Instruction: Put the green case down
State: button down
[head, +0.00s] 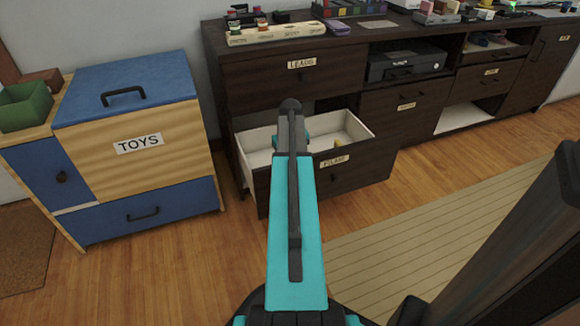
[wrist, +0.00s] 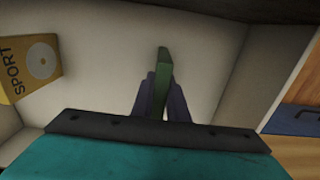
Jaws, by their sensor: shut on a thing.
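In the wrist view the green case (wrist: 161,68) is seen edge-on, a thin green upright slab. My gripper (wrist: 161,84) is shut on it, with a dark finger on each side. The case is over the pale inside of the open drawer (head: 258,139); I cannot tell whether it touches the bottom. A yellow case marked SPORT (wrist: 30,68) lies in the drawer to the left in the wrist view. In the head view my arm hides the green case and my gripper.
The drawer is in a dark cabinet (head: 262,82), below a drawer labelled LEADS. A blue and wood TOYS chest (head: 120,165) stands to the left, with a green box (head: 25,108) beside its lid. Several small objects crowd the cabinet top. A striped rug (head: 420,240) lies in front.

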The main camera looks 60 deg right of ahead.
jog(key=shift+f, duration=0.15)
jog(key=c, duration=1.7)
grip_release()
jog(key=shift+c, duration=0.2)
notch_tip(320, 180, up, 12)
jog(key=p, duration=0.5)
